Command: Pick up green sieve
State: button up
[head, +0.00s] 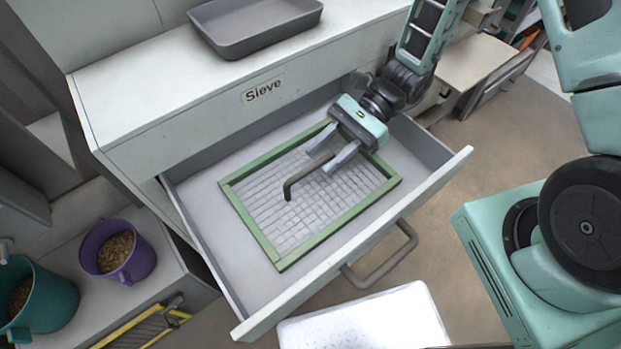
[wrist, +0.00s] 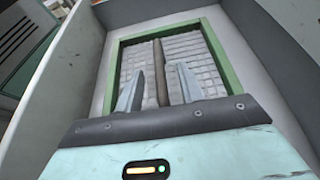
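The green sieve (head: 272,253) is a rectangular green frame with a grey mesh, lying flat in an open drawer labelled "Sieve". A dark bent handle (head: 304,178) stands up over the mesh. My gripper (head: 333,164) is above the sieve with its two fingers apart. In the wrist view the sieve frame (wrist: 226,62) is ahead, and the dark handle (wrist: 159,72) runs between the open fingers of my gripper (wrist: 158,82). I cannot tell whether a finger touches the handle.
The drawer's front wall (head: 362,240) and sides surround the sieve. A grey tray (head: 255,47) sits on the cabinet top. A purple bucket (head: 133,262) and a teal bucket (head: 55,298) with pellets stand at left. A white slab (head: 365,322) is below the drawer.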

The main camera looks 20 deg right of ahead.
jog(key=shift+x, duration=1.4)
jog(key=shift+d, duration=0.1)
grip_shut()
